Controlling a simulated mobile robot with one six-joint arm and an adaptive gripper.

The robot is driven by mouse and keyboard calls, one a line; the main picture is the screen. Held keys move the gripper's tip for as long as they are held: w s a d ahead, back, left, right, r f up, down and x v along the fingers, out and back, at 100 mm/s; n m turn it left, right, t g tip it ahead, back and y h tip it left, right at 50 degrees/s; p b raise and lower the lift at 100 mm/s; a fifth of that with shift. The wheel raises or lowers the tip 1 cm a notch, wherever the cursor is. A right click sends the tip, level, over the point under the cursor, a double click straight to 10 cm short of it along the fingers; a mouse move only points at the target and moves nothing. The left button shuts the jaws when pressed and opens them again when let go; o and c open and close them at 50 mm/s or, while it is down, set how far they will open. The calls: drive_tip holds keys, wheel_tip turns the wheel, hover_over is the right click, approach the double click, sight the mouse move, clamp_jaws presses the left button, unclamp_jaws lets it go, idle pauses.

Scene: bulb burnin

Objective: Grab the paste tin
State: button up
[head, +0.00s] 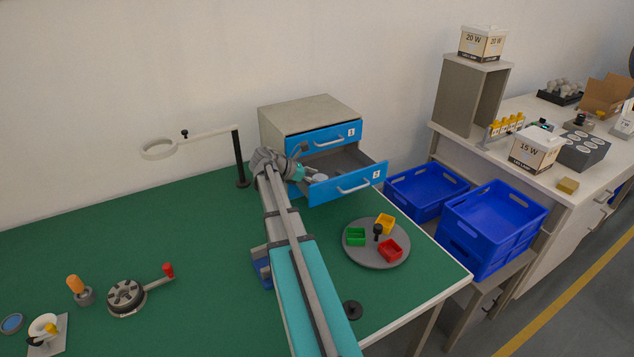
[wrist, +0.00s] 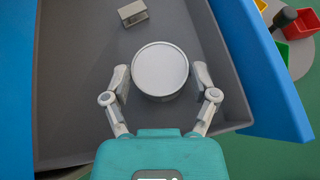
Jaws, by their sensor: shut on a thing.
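The paste tin (wrist: 160,69) is a round tin with a pale grey lid. It stands upright on the grey floor of the open lower drawer (head: 346,184), marked 2. My gripper (wrist: 160,78) reaches into the drawer with one finger on each side of the tin, shut on it. In the head view my gripper (head: 303,172) is over the drawer's left part, and the tin there is small and partly hidden.
A small grey block (wrist: 133,13) lies in the drawer beyond the tin. The closed upper drawer (head: 325,139) is just above. A round turntable (head: 362,252) with coloured bins stands in front. Blue crates (head: 490,228) stand to the right.

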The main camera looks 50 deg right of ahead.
drive_tip(key=shift+r, duration=0.15)
wheel_tip(320, 180, up, 3)
drive_tip(key=p, duration=0.3)
drive_tip(key=s+r+p, duration=0.9)
drive_tip(key=s+p, duration=0.1)
drive_tip(key=s, duration=0.4)
drive_tip(key=shift+a+r, duration=0.25)
drive_tip(key=shift+r, duration=0.1)
